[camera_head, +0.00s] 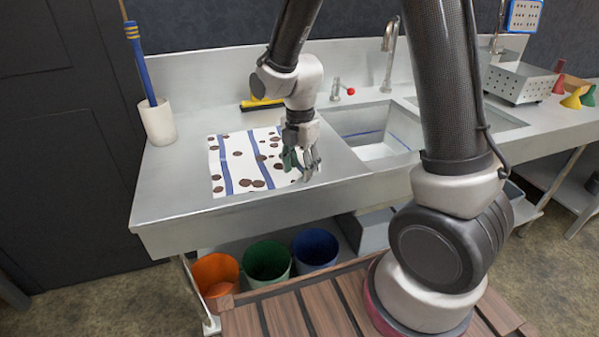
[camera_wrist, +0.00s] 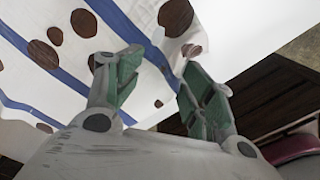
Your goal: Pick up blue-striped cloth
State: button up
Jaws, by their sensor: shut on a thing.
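The blue-striped cloth (camera_head: 240,172) is white with blue stripes and brown spots. In the head view it lies spread on the left part of the metal counter. My gripper (camera_head: 301,168) is over its right side, pointing down. My gripper hides part of the cloth's right edge in the head view. I cannot tell whether the cloth is lifted there.
A sink basin (camera_head: 372,150) with a tap (camera_head: 390,50) is right of the cloth. A yellow squeegee (camera_head: 262,103) lies behind it. A white cup (camera_head: 158,122) with a blue-handled brush stands at the left. Orange (camera_head: 214,274), green (camera_head: 267,261) and blue (camera_head: 315,249) buckets stand below the counter (camera_head: 190,212).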

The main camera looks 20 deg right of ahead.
notch_tip(320, 180, up, 3)
jog(key=shift+r, duration=0.2)
jog(key=c, duration=0.8)
notch_tip(320, 180, up, 8)
grip_shut()
jog(key=shift+r, duration=0.2)
notch_tip(320, 180, up, 36)
